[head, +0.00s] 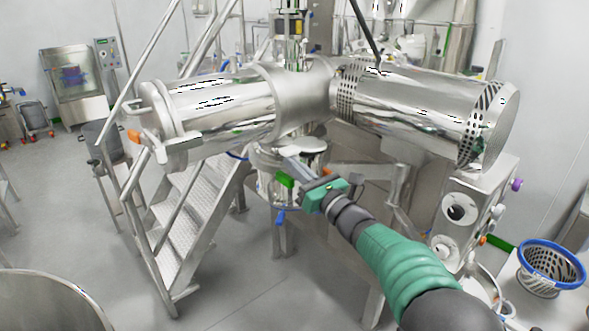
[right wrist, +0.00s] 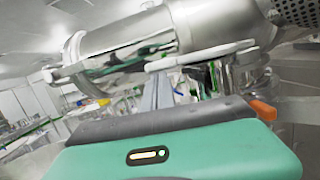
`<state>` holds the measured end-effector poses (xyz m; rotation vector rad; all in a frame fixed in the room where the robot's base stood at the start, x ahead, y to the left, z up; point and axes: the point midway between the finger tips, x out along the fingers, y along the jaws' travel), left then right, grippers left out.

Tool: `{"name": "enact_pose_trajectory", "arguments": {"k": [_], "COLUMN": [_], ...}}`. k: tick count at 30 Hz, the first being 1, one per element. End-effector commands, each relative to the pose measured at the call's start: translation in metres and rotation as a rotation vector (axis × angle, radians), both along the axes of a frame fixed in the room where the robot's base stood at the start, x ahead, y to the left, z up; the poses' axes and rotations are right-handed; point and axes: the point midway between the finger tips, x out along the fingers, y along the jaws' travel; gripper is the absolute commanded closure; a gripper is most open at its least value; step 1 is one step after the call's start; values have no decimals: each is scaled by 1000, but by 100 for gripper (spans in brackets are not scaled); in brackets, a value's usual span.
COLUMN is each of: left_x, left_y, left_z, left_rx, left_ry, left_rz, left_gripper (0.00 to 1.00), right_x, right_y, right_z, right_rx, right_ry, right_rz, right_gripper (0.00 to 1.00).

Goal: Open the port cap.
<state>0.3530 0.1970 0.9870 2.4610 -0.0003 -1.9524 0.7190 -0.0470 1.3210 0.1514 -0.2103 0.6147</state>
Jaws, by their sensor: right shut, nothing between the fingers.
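A flat, round, pale metal cap (head: 304,146) lies level on a short steel port (head: 266,183) under the middle of the machine. It looks seated, though my gripper hides part of the port. In the right wrist view the cap (right wrist: 205,55) shows edge-on, just beyond the fingers. My right gripper (head: 291,162) is shut and empty, its grey fingertips close to the cap's near side. I cannot tell whether they touch it. The fingers also show in the right wrist view (right wrist: 158,90). My left gripper is not in view.
A large steel cylinder (head: 222,105) with a clamped end lies left above the port, and a perforated one (head: 405,105) right. Metal stairs (head: 200,205) stand to the left. A control box (head: 462,212) and a blue-rimmed basket (head: 550,265) are at the right. Grey floor is open in front.

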Motion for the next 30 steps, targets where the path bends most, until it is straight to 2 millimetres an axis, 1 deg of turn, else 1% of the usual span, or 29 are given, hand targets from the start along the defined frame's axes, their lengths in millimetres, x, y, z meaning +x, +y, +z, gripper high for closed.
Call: {"name": "enact_pose_trajectory", "arguments": {"k": [8,12,17,23,30], "left_x": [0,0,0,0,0], "left_y": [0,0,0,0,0], "left_z": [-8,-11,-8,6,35], "left_rx": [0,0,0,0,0], "left_ry": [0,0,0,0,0], "left_rz": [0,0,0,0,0], "left_gripper": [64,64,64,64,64], "right_x": [-1,-1,2,8,19], "right_y": [1,0,-4,-12,-26], "right_z": [17,35,57,83,112], "right_rx": [96,190,315,467,651], "right_ry": [64,130,221,334,471], "right_rz": [0,1,-1,-2,-4], "right_gripper": [100,100,100,100,100]}}
